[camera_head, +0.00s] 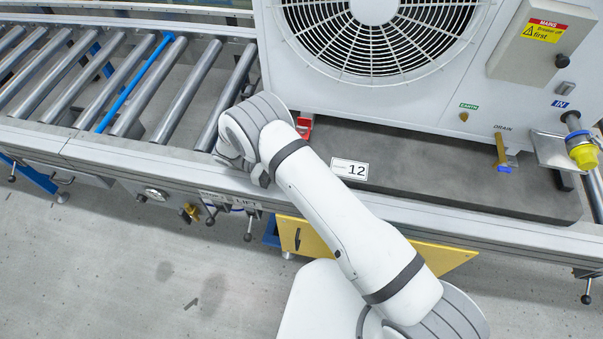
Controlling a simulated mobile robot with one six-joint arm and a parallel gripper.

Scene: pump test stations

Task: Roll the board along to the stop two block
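No block marked as stop two is readable. My arm reaches from the bottom right to the conveyor's front rail, its wrist beside the board's left end. My gripper is hidden behind the wrist, so its fingers and any contact do not show.
Bare rollers (185,92) lie left of the board, one of them blue (135,82). A yellow-capped pipe fitting (583,152) stands at the right. The floor in front is clear.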

